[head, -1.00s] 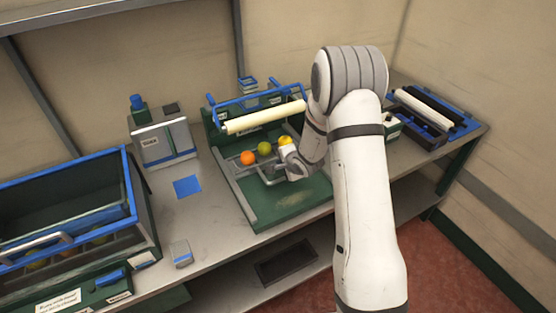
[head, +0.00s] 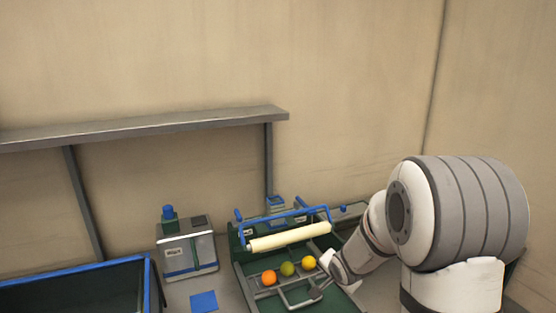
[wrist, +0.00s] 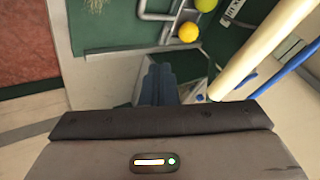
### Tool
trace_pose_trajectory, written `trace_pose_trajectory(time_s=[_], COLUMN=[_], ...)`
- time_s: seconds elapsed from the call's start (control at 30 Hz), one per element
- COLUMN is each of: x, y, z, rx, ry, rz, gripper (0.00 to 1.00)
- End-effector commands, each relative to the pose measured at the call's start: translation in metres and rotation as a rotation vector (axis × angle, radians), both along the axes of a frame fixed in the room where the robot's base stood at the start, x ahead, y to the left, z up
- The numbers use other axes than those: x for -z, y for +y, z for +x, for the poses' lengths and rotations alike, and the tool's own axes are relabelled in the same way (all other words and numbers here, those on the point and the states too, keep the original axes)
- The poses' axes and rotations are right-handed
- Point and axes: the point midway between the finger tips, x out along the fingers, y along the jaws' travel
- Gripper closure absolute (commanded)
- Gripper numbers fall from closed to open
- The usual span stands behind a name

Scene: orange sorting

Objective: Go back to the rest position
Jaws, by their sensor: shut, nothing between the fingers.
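An orange fruit (head: 269,277), a green fruit (head: 287,269) and the yellow fruit sit in a row at the back of the tray. The wrist view shows the yellow fruit (wrist: 188,32) beyond the fingertips, apart from them, and part of the green fruit (wrist: 206,5).
A cream roller (head: 290,238) in a blue-handled frame stands behind the fruits. A grey box (head: 188,256) and a blue square (head: 203,301) lie to the left, with a blue-rimmed bin (head: 75,277) farther left. A shelf (head: 150,128) runs along the wall.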

Motion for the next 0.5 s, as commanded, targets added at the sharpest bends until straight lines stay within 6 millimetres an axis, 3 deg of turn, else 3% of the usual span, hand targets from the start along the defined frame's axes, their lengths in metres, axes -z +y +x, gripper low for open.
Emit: trace_pose_trajectory(time_s=[0.03,0.2,0.5], x=[-0.015,-0.053,-0.093], y=[-0.004,-0.015,-0.014], z=[-0.014,-0.070,-0.190], rx=[-0.025,-0.141,-0.433], ry=[0.008,0.091,0.253], rz=[-0.051,-0.212,-0.379], gripper=[1.00,1.00,1.00])
